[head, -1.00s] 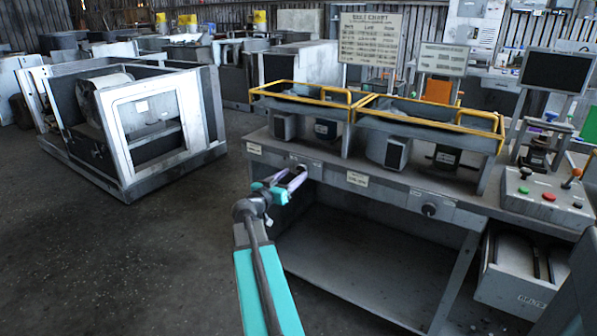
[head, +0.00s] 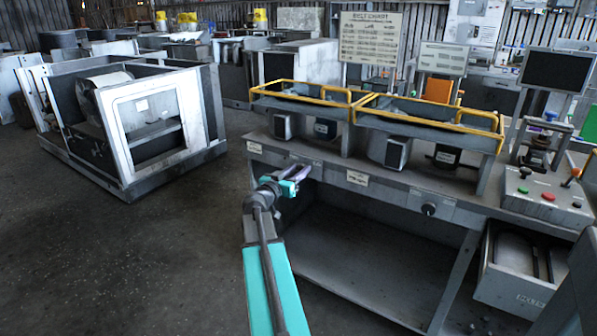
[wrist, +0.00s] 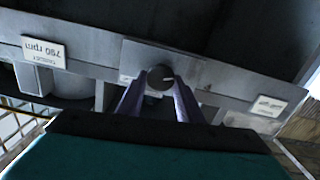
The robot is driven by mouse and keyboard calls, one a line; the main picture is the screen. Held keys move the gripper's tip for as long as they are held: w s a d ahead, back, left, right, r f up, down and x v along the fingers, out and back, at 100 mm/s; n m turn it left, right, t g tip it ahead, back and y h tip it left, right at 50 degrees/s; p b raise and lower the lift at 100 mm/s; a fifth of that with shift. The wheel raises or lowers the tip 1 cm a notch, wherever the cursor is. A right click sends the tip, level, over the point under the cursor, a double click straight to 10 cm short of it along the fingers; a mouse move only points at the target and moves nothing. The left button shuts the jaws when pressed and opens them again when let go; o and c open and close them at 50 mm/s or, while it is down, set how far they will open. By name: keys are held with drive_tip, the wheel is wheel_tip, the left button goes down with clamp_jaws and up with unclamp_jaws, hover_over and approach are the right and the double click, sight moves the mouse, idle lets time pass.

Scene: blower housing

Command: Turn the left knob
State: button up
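The left knob (wrist: 160,78) is a small dark round knob on the bench's front panel. In the wrist view, which is upside down, it lies between the ends of my two gripper fingers. My gripper (wrist: 160,83) is open, with one finger on each side of the knob and a gap between them. I cannot tell whether the fingertips touch the knob. In the head view my gripper (head: 302,170) is at the left part of the panel and hides this knob. The right knob (head: 428,209) is in plain view farther right on the panel.
A label reading 790 rpm (wrist: 43,51) and another label (wrist: 270,105) flank the knob. Yellow-railed housings (head: 428,115) stand on the bench above. A control box (head: 545,198) with buttons is at the right. Open floor lies left of my arm.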

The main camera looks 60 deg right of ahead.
drive_tip(key=shift+d, duration=0.15)
drive_tip(key=shift+c, duration=0.6)
drive_tip(key=shift+f+n+b, duration=0.1)
drive_tip(key=shift+n+b, duration=0.2)
drive_tip(key=shift+b, duration=0.1)
